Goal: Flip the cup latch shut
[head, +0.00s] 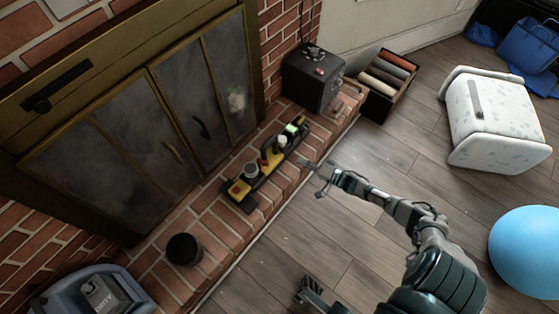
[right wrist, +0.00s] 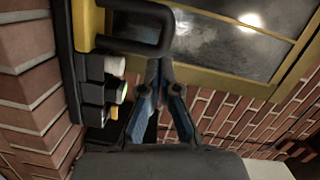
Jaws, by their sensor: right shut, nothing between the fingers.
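A long black and yellow caddy (head: 262,181) lies on the brick hearth, with a red patch at its near end. It holds a grey round cup (head: 251,170), a white one (head: 282,142) and a green-topped item (head: 291,129). I cannot make out which part is the cup latch. My right gripper (head: 308,164) is shut and empty, just right of the caddy. In the right wrist view its fingertips (right wrist: 155,68) meet just below a dark loop handle (right wrist: 148,45), with the caddy's cups (right wrist: 114,66) to the left. My left gripper (head: 312,296) shows partly at the bottom edge; its jaws are unclear.
Fireplace doors (head: 180,110) stand behind the hearth. A black box (head: 315,76) and a crate of rolls (head: 388,82) are beyond the caddy; a dark pot (head: 184,250) is nearer. Floor between is clear.

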